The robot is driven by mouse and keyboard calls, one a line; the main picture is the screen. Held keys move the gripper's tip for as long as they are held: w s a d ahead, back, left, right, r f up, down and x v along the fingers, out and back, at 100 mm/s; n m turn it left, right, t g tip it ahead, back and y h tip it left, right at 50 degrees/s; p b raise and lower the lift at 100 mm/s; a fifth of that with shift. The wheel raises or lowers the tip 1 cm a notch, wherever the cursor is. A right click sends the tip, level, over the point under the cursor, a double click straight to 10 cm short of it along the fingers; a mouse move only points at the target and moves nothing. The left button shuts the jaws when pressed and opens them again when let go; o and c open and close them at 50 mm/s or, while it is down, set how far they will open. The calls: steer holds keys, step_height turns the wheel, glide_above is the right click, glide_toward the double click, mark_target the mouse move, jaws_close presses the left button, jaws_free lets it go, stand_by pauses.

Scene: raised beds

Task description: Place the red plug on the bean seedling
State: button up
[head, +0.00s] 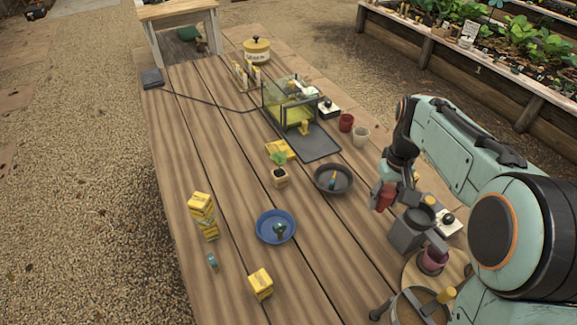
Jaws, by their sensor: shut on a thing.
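My gripper (386,190) is above the right side of the wooden table, shut on a small red piece, which looks like the red plug (384,198). The gripper's fingers partly hide it. The seedling (279,159), with green leaves, stands upright in a small pale-yellow square pot (280,178) near the middle of the table. It is to the left of my gripper and apart from it. I take this to be the bean seedling.
A dark dish (347,189) lies between the seedling and my gripper. A blue dish (260,236), stacked yellow boxes (203,215) and a yellow block (261,285) stand nearer. Behind are a glass case (290,110), a red cup (347,122) and a pale cup (361,136).

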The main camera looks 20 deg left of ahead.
steer(key=s+a+f+n, duration=0.35)
steer(key=a+f, duration=0.45)
steer(key=a, duration=0.3)
glide_above(306, 213)
steer(key=s, duration=0.1)
steer(key=f, duration=0.8)
steer(key=shift+d, duration=0.25)
steer(key=shift+w+a+f, duration=0.25)
steer(key=shift+w+f, duration=0.25)
steer(key=shift+f, duration=1.75)
steer(key=shift+f, duration=0.1)
steer(key=o, duration=1)
